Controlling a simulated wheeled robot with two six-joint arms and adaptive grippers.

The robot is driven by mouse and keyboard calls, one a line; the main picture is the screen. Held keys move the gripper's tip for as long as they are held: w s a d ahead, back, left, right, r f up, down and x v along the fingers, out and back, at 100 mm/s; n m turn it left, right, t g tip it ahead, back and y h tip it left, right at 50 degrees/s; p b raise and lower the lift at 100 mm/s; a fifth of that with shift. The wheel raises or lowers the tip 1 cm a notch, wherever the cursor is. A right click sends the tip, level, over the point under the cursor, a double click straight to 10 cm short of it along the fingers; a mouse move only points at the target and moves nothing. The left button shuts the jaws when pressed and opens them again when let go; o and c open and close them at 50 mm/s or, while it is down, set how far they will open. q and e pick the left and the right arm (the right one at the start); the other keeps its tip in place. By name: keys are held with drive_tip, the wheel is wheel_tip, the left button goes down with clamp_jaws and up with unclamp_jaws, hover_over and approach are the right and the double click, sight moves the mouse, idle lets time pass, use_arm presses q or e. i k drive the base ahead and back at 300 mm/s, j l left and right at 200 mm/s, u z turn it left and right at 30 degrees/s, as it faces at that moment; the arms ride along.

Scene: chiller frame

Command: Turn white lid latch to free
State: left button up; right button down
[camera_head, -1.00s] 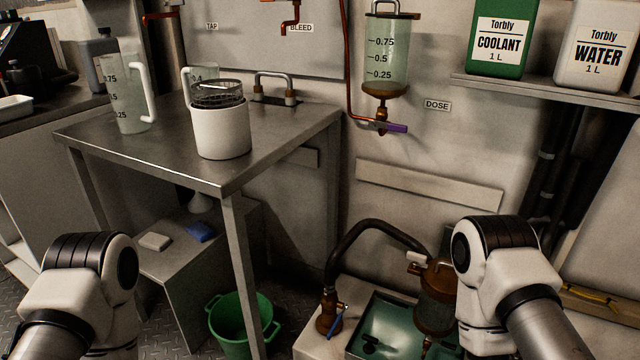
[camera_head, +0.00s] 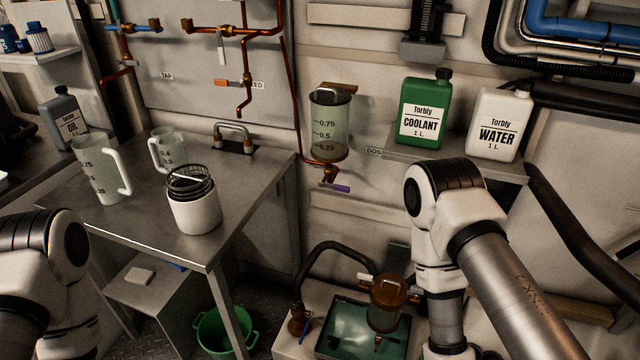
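A small white latch (camera_head: 367,277) sticks out to the left at the lid of a brown-topped canister (camera_head: 388,307). The canister has a dark, see-through body and stands over the green tray at the lower middle. The latch points roughly sideways; its exact setting is too small to tell. My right arm comes in from the right and bends down just right of the canister, with a gap between them. My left arm is at the lower left edge, far from the canister. Neither gripper shows.
A black hose (camera_head: 338,250) arches left of the canister to a brass fitting. The green tray (camera_head: 335,310) lies below. A steel table (camera_head: 222,246) with jugs and a white cup (camera_head: 195,212) stands left. A shelf (camera_head: 508,170) with coolant and water bottles is behind my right arm.

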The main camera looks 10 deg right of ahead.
sight(366, 278)
drive_tip(key=i+z, duration=0.1)
drive_tip(key=z, duration=0.3)
drive_tip(key=i+l+z, duration=0.1)
drive_tip(key=z, duration=0.25)
drive_tip(key=i+z, duration=0.1)
drive_tip(key=z, duration=0.3)
drive_tip(key=i+z, duration=0.1)
drive_tip(key=z, duration=0.3)
drive_tip(key=i, duration=0.15)
